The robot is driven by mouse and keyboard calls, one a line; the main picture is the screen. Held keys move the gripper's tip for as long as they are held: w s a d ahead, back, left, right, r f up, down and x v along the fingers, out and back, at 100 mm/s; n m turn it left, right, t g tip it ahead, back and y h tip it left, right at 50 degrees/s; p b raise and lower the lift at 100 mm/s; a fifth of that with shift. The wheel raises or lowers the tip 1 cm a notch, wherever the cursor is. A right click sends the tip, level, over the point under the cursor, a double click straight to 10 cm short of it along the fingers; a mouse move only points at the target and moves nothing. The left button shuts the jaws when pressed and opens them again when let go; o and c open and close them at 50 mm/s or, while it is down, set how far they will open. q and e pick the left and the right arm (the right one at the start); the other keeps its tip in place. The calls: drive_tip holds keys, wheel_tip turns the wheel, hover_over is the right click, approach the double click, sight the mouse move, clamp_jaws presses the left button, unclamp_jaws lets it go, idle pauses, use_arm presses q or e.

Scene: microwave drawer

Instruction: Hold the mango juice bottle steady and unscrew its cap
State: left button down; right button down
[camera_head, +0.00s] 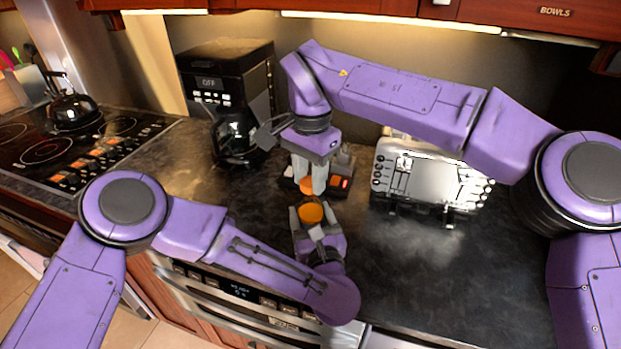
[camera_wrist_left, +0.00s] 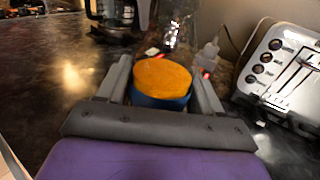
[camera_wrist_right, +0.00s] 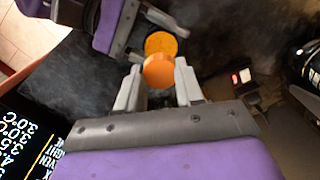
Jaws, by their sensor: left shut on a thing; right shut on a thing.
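The mango juice bottle (camera_head: 311,213) shows as a round orange top, with a blue side in the left wrist view (camera_wrist_left: 162,83). My left gripper (camera_head: 310,222) is shut around it above the counter. My right gripper (camera_head: 312,183) comes from above and is shut on the orange cap (camera_head: 307,186). In the right wrist view the cap (camera_wrist_right: 158,71) sits between the fingertips and overlaps the bottle's orange top (camera_wrist_right: 161,43). In the head view the cap and bottle appear apart. The bottle's lower part is hidden.
A black coffee maker (camera_head: 228,95) stands at the back left of the dark counter (camera_head: 420,275). A silver toaster (camera_head: 430,178) stands to the right of the grippers. A stove with a black kettle (camera_head: 72,110) is at the far left. The front right counter is clear.

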sight(310, 180)
use_arm(q)
drive_tip(key=shift+s+f, duration=0.15)
drive_tip(key=shift+f, duration=0.2)
use_arm(e)
drive_tip(key=shift+r, duration=0.35)
drive_tip(key=shift+r, duration=2)
use_arm(q)
drive_tip(key=c, duration=0.5)
unclamp_jaws()
drive_tip(key=o, duration=0.4)
use_arm(e)
drive_tip(key=shift+w, duration=0.1)
use_arm(q)
drive_tip(key=shift+w, duration=0.3)
use_arm(e)
drive_tip(key=shift+w+f, duration=0.1)
drive_tip(key=shift+w, duration=0.1)
